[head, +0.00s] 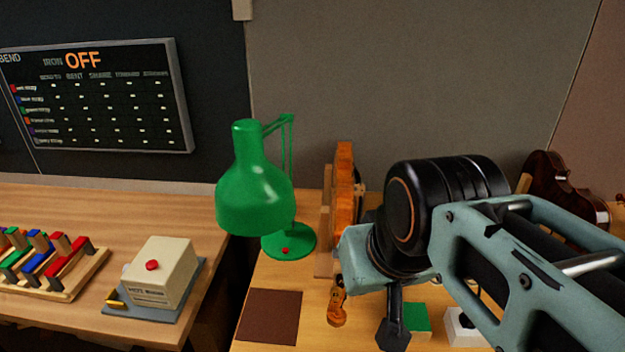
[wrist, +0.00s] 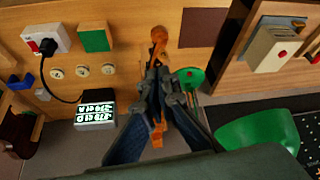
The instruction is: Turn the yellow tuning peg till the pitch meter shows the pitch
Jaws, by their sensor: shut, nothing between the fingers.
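The violin's orange-brown scroll and pegbox (head: 337,307) stick out low beside my arm in the head view. They also show in the wrist view (wrist: 159,38), just beyond my fingertips. An orange body part (head: 344,185) stands edge-on behind; a piece of it shows between my finger linkages. My gripper (wrist: 161,72) is shut and empty, over the neck end; I cannot tell whether it touches. I cannot make out the yellow tuning peg; my fingers may hide it. The pitch meter (wrist: 95,114) seems to be the grey box with a lit display, upside down and unreadable here.
A green lamp (head: 255,190) stands left of the violin. A brown mat (head: 270,315) lies in front. A green pad (wrist: 97,38), a white switch box (wrist: 45,38) with a cable and three round discs (wrist: 82,71) lie nearby. Another bench (head: 60,205) holds a cream box (head: 160,272).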

